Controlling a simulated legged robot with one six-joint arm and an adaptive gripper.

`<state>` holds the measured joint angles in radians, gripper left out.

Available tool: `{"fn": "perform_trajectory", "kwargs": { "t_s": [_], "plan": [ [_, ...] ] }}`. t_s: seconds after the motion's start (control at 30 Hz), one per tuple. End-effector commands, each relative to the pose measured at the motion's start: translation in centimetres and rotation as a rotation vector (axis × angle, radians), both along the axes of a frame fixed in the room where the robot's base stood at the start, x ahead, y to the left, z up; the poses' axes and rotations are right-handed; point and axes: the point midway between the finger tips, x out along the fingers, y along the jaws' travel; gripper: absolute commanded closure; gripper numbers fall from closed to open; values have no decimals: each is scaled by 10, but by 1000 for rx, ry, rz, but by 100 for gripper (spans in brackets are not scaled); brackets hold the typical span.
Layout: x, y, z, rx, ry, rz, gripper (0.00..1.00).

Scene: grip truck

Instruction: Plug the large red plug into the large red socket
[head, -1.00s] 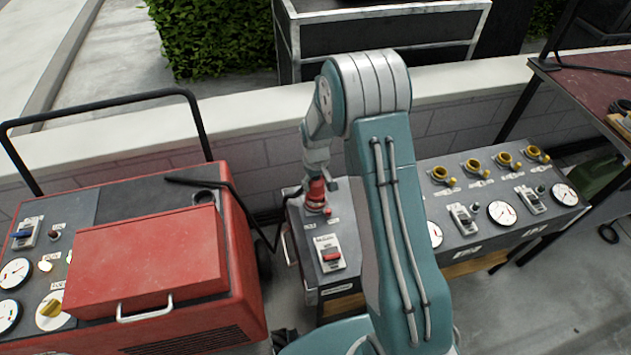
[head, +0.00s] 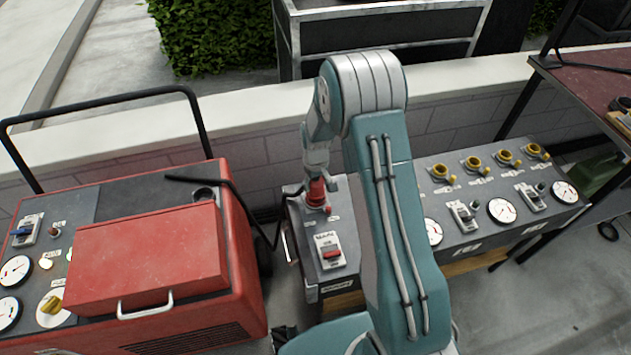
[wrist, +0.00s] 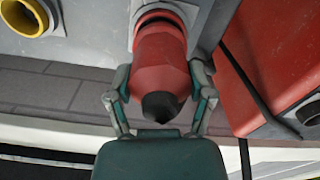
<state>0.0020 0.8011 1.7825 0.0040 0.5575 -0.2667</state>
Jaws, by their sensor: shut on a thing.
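The large red plug (head: 316,190) stands upright at the left end of the grey panel, at the red socket. In the wrist view the plug (wrist: 160,62) lies between my two fingers, its dark cable end facing the camera. My gripper (wrist: 160,92) is shut on it from both sides. In the head view my gripper (head: 316,176) is small and partly hidden by the plug and my arm. The red socket (wrist: 160,17) shows as a dark and red ring at the plug's far end. The plug's front meets the socket; I cannot tell how deep it sits.
The grey panel (head: 405,200) carries a red switch (head: 331,252), several yellow sockets (head: 474,165) and gauges. A red generator (head: 150,260) with a black handle stands to the left. A low wall (head: 450,90) runs behind. A dark table (head: 590,80) is at the right.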

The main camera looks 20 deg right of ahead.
Motion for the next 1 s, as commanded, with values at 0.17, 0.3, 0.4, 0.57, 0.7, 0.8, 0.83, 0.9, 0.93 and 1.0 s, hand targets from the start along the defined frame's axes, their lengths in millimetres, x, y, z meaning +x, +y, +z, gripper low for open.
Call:
{"fn": "perform_trajectory", "kwargs": {
  "t_s": [0.17, 0.3, 0.4, 0.57, 0.7, 0.8, 0.83, 0.9, 0.93, 1.0],
  "plan": [
    [0, 0, -3, 0, 0, 0, 93],
    [0, 0, -5, 0, 0, 0, 93],
    [0, 0, -7, 0, 0, 0, 93],
    [0, 0, -9, 0, 0, 0, 93],
    [0, 0, -11, 0, 0, 0, 93],
    [0, 0, -12, 0, -1, 0, 93],
    [0, 0, -13, 0, -1, 0, 93],
    [0, 0, -14, 0, -1, 0, 93],
    [0, 0, -14, 0, -1, 0, 93],
    [0, 0, -16, 0, -1, 0, 93]
  ]
}}
